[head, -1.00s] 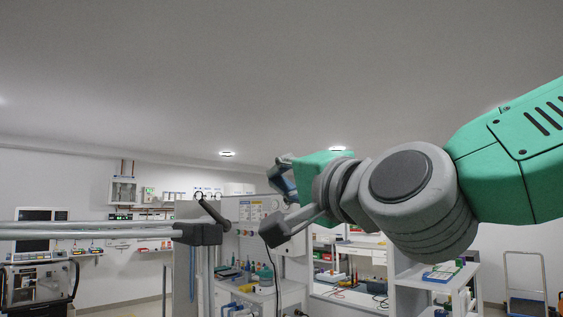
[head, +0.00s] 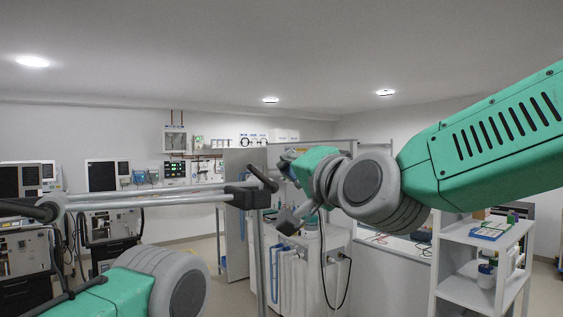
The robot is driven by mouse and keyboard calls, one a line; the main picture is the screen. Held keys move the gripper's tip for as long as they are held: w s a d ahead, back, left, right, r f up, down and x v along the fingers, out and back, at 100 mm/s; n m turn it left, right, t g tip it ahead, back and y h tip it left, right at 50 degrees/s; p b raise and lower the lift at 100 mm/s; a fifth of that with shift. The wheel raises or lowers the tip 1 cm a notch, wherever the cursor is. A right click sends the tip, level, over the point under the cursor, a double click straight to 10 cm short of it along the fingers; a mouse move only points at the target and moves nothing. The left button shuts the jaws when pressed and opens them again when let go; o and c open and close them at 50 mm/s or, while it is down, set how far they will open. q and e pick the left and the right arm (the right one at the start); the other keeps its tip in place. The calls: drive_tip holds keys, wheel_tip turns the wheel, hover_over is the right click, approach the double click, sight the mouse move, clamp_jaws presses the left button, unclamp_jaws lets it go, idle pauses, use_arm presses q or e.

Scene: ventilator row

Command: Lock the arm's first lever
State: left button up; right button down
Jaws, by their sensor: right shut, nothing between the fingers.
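A jointed arm of paired grey tubes (head: 165,196) runs across the left half of the head view. At its right end is a dark joint block (head: 247,198) with a black lever (head: 262,179) sticking up and tilted to the left. A second dark joint (head: 50,206) with a black lever (head: 18,208) is at the left edge. I cannot tell which lever is the first. My right gripper (head: 290,219) is shut and empty, pointing down and left, just right of the right-hand joint and below its lever; it appears apart from both. My left gripper is out of view.
A post (head: 261,260) stands below the right-hand joint. Ventilators (head: 108,215) stand at the left. A white cart with bottles and a hanging cable (head: 345,290) is behind my right gripper. White shelves (head: 475,285) stand at the right.

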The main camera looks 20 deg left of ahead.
sight(259, 172)
drive_tip(key=a, duration=0.5)
drive_tip(key=shift+s+f, duration=0.2)
drive_tip(key=shift+f, duration=0.15)
drive_tip(key=shift+w+d+f+n, duration=0.1)
drive_tip(key=shift+d+f+n, duration=0.1)
drive_tip(key=shift+n, duration=0.2)
drive_tip(key=shift+d+f+n+b, duration=0.2)
drive_tip(key=shift+n+b, duration=0.2)
drive_tip(key=shift+b, duration=0.2)
drive_tip(key=shift+d, duration=0.1)
drive_tip(key=shift+d+r, duration=0.1)
drive_tip(key=shift+r, duration=0.05)
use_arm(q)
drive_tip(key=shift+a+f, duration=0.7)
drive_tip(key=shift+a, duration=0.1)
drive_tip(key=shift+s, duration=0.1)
use_arm(e)
drive_tip(key=shift+a, duration=0.2)
